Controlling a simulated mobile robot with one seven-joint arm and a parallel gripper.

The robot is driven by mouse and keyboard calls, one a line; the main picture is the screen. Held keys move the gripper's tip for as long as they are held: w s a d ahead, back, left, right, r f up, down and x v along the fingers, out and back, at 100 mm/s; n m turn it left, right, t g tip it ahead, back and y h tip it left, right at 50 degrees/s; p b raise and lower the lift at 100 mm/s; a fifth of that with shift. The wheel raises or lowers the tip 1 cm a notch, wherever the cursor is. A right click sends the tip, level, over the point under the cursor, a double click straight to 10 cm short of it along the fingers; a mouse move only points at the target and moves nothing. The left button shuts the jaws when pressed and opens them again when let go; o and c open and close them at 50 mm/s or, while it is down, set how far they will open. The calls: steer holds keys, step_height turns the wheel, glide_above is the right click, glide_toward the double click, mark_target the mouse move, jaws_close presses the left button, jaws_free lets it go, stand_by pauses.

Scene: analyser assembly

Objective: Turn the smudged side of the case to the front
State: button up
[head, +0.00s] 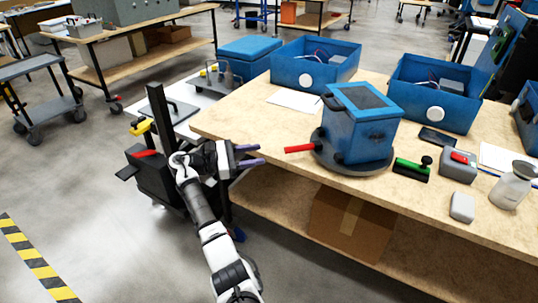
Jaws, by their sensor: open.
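The blue case (360,149) stands upright on a dark grey round turntable (325,160) on the wooden workbench. It has a dark panel on top and a handle at its upper left. A dark smudge (376,134) shows on its wide side facing right and toward me. A red lever (299,149) sticks out from the turntable to the left. My gripper (252,155), with purple fingers, is open and empty. In the picture it is left of the red lever, apart from it, near the bench's left edge.
A green and black tool (411,170), a grey box with a red top (458,166) and a glass bottle (512,187) sit right of the turntable. Open blue housings (315,70) stand behind. A cardboard box (350,224) is on the lower shelf.

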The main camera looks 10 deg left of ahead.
steer(key=shift+s+a, duration=0.25)
steer(key=shift+a, duration=0.2)
steer(key=shift+c, duration=0.2)
